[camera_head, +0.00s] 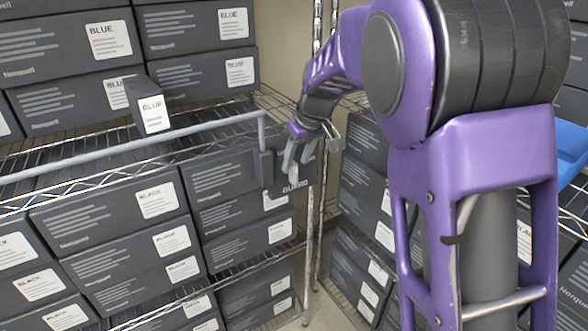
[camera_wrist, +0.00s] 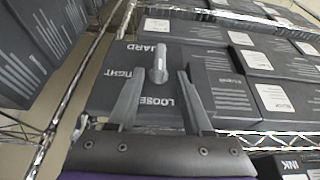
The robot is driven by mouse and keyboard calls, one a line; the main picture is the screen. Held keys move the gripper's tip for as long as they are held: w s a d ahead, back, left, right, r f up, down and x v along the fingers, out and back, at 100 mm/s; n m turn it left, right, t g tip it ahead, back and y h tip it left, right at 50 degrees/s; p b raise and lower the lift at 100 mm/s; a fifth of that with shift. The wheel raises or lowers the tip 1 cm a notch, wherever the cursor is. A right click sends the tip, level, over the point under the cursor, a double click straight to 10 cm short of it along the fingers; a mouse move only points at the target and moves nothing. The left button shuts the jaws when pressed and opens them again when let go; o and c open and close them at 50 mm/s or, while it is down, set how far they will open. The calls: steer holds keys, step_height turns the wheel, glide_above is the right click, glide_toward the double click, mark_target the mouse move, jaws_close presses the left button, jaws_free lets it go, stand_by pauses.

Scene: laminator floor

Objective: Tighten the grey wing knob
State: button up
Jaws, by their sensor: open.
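The grey wing knob (camera_wrist: 158,64) stands out from a dark panel (camera_wrist: 110,95) in the wrist view. The panel has white lettering: "TIGHT" left of the knob, "LOOSE" below it and a partly covered "GUARD" above. The knob's wing appears as an elongated upright shape in this view. My gripper (camera_wrist: 160,78) is open, with one finger on each side of the knob and a visible gap on both sides. In the head view my gripper (camera_head: 299,158) is at the panel beside the end of the grey rail; the fingers partly hide the knob there.
A grey guard rail (camera_head: 130,146) runs across the shelf front and bends down near my gripper. A small "BLUE" carton (camera_head: 152,112) stands behind it. Wire shelves with dark cartons (camera_head: 110,208) lie left and below; a chrome post (camera_head: 310,225) stands close to the panel.

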mark_target(295, 164)
steer(key=shift+x, duration=2.15)
steer(key=shift+c, duration=0.3)
jaws_close()
